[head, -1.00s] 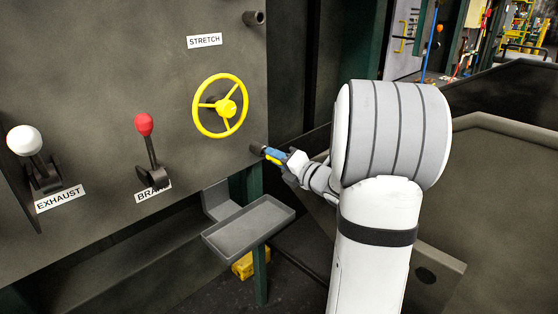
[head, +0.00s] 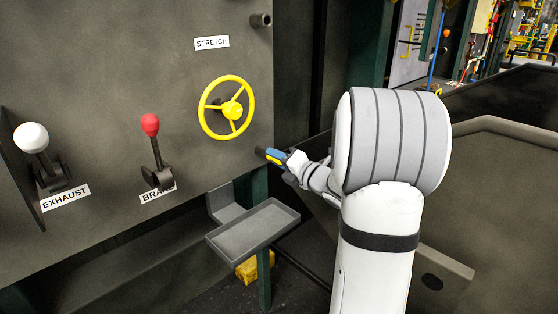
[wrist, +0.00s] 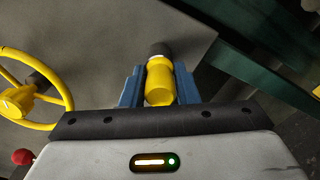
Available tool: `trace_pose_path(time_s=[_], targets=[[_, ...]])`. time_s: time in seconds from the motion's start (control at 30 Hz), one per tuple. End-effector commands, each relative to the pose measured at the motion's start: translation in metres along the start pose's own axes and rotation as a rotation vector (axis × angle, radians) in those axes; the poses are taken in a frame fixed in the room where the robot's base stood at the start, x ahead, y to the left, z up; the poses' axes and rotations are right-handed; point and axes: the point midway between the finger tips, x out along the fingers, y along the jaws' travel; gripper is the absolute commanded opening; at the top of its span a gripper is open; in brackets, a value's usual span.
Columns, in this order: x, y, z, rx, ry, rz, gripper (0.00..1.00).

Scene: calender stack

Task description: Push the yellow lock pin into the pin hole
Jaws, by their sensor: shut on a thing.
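The yellow lock pin (wrist: 159,82) is between the two blue fingers of my gripper (wrist: 160,88) in the wrist view, and the gripper is shut on it. The pin's far end meets a dark round collar (wrist: 159,50) on the grey panel. I cannot tell how deep the pin sits, and the hole itself is hidden. In the head view my gripper (head: 274,155) is at the panel's right edge, below and right of the yellow handwheel, with the pin mostly hidden by the fingers.
A yellow handwheel (head: 227,107) is on the panel (head: 100,60), left of my gripper. A red-knobbed brake lever (head: 150,125) and a white-knobbed exhaust lever (head: 31,138) stand farther left. An empty grey tray (head: 253,232) juts out below. A dark stub (head: 261,20) sticks out above.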

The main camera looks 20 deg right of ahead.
Motion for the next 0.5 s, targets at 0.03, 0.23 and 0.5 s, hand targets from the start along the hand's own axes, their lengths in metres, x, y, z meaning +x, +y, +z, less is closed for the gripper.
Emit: trace_pose_path(time_s=[0.03,0.23,0.5], targets=[[0.0002,0.0005,0.0001,-0.001,0.0,0.001,0.0],[0.0001,0.0006,0.0,-0.001,0.001,0.001,0.44],[0.0,0.0005,0.0,-0.001,0.001,0.001,0.53]])
